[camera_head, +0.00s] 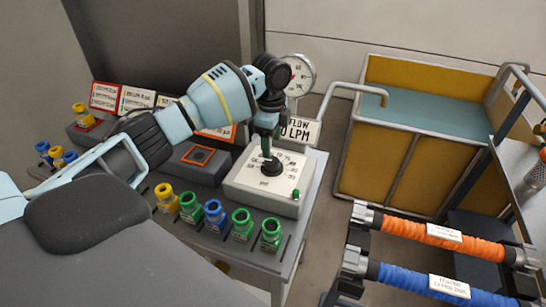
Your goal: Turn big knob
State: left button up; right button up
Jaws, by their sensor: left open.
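The big knob (272,168) is a black dial on a white square panel (245,183) with printed scale marks. The panel is on top of a box on the grey table. My left arm comes in from the left and reaches over the table. My left gripper (267,153) points down right at the knob, with its fingers open. The fingers partly cover the knob's far side. I cannot tell whether they touch it. My right gripper is not in view.
A gauge (298,75) and a "FLOW" sign (303,129) stand behind the panel. Several coloured fittings (213,213) line the table's front. A small green knob (296,195) sits on the panel's corner. Orange (440,236) and blue (440,286) hoses lie at right. A tank (425,108) stands behind.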

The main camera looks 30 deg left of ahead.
aim_at(272, 160)
pick_arm(q)
notch_tip(272, 160, down, 6)
jog(key=shift+f, duration=0.1)
dwell(0.4)
jog(key=c, duration=1)
jog(key=shift+o, duration=0.2)
jog(key=shift+m, duration=0.3)
